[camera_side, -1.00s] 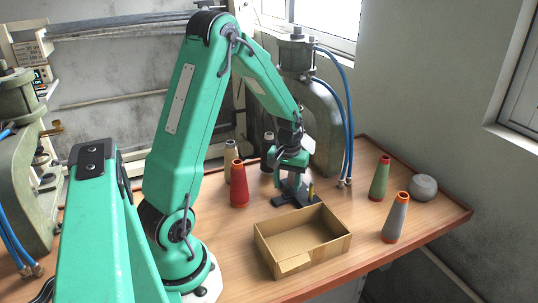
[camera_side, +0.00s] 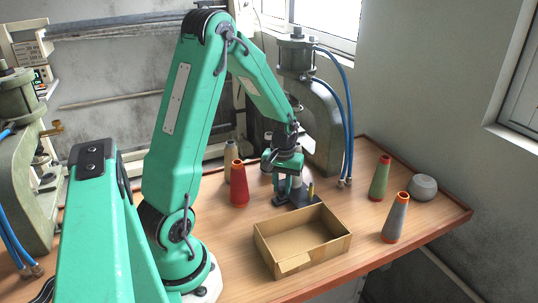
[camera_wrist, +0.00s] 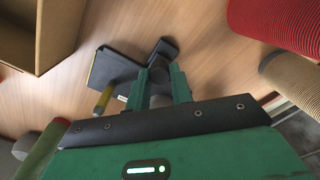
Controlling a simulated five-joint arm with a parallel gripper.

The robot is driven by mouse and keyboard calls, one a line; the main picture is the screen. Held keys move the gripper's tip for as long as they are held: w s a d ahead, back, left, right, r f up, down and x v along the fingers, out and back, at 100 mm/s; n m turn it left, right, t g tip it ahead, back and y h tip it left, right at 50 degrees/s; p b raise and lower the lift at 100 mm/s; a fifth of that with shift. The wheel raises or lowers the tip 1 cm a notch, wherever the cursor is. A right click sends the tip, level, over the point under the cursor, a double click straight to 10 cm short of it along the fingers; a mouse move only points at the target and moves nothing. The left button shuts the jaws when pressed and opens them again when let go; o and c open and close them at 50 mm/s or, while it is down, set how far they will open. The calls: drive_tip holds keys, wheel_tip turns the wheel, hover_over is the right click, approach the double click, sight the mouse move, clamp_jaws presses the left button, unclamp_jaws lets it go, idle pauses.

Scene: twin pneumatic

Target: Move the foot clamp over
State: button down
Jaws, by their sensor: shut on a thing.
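The foot clamp (camera_side: 302,197) is a small dark block with a brass-coloured upright pin. It sits on the wooden table just behind the cardboard box in the side view. My gripper (camera_side: 286,192) is low at its left end. In the wrist view the clamp (camera_wrist: 116,68) shows as a dark plate with a narrower black part running between my fingers. My gripper (camera_wrist: 159,78) is shut on that black part. The pin stands to the left of my fingers there. The exact contact is partly hidden by the fingers.
An open cardboard box (camera_side: 270,243) stands close in front of the clamp. A red cone (camera_side: 239,188) is to the left, with a grey cone (camera_side: 395,219), a green cone (camera_side: 379,180) and a grey round object (camera_side: 423,188) to the right. A press (camera_side: 322,125) with blue hoses stands behind.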

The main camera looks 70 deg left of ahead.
drive_tip(key=shift+s, duration=0.65)
drive_tip(key=c, duration=1.2)
unclamp_jaws()
drive_tip(key=shift+r, duration=0.1)
wheel_tip(320, 180, up, 8)
